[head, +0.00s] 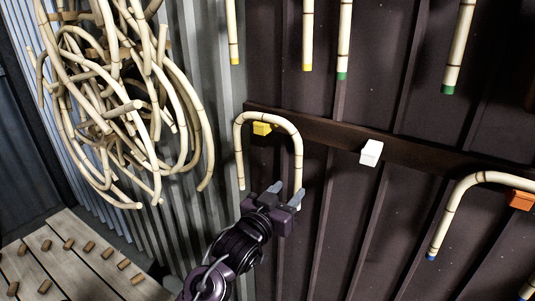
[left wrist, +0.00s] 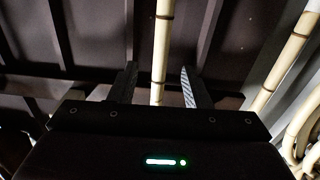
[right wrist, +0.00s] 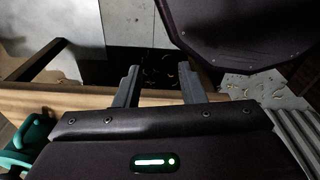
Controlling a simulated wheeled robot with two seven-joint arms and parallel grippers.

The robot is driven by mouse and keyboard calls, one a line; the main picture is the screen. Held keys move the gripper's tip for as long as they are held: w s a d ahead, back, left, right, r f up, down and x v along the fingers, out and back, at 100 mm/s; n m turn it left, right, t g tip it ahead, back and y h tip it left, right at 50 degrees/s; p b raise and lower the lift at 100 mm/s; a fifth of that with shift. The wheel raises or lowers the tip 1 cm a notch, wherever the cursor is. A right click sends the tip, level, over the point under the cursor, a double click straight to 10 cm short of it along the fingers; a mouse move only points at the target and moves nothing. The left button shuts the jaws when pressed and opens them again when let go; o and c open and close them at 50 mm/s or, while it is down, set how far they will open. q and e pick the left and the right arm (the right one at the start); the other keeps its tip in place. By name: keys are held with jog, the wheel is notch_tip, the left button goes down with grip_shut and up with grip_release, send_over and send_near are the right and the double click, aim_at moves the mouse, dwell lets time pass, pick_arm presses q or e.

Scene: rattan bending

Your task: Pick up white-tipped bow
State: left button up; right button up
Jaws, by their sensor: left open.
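A bent rattan bow (head: 270,116) hangs over the yellow peg (head: 262,128) on the dark wall in the head view. Its left leg ends near the corrugated panel; its right leg runs down to my left gripper (head: 287,192), which hides the lower end. My left gripper is open. In the left wrist view a rattan rod (left wrist: 161,60) stands between its two fingers (left wrist: 159,88), with gaps on both sides. My right gripper (right wrist: 159,84) is open and empty in the right wrist view.
A white peg (head: 371,152) is bare on the dark rail. A blue-tipped bow (head: 460,190) hangs over an orange peg (head: 519,200) at right. Straight rods with yellow and green tips hang above. A rattan bundle (head: 120,100) hangs at left, over a slatted bench (head: 70,265) with short pieces.

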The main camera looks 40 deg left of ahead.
aim_at(296, 182)
pick_arm(q)
jog(key=shift+w+r+p, duration=0.1)
jog(key=shift+w+p, duration=0.65)
jog(key=shift+w, duration=0.5)
jog(key=w, duration=0.1)
jog(key=w+p, duration=0.1)
jog(key=w, duration=0.1)
jog(key=shift+w+a+f+p, duration=0.25)
jog(key=shift+f+p, duration=0.05)
jog(key=shift+p, duration=0.05)
jog(key=shift+w+f, duration=0.2)
jog(key=shift+w, duration=0.25)
jog(key=shift+s, duration=0.1)
jog(key=shift+c, duration=1.1)
jog(key=c, duration=0.7)
grip_shut()
pick_arm(e)
jog(key=r, duration=0.1)
jog(key=s+r, duration=0.1)
jog(key=r, duration=0.1)
jog(key=shift+s+d+r, duration=0.25)
jog(key=shift+s, duration=0.1)
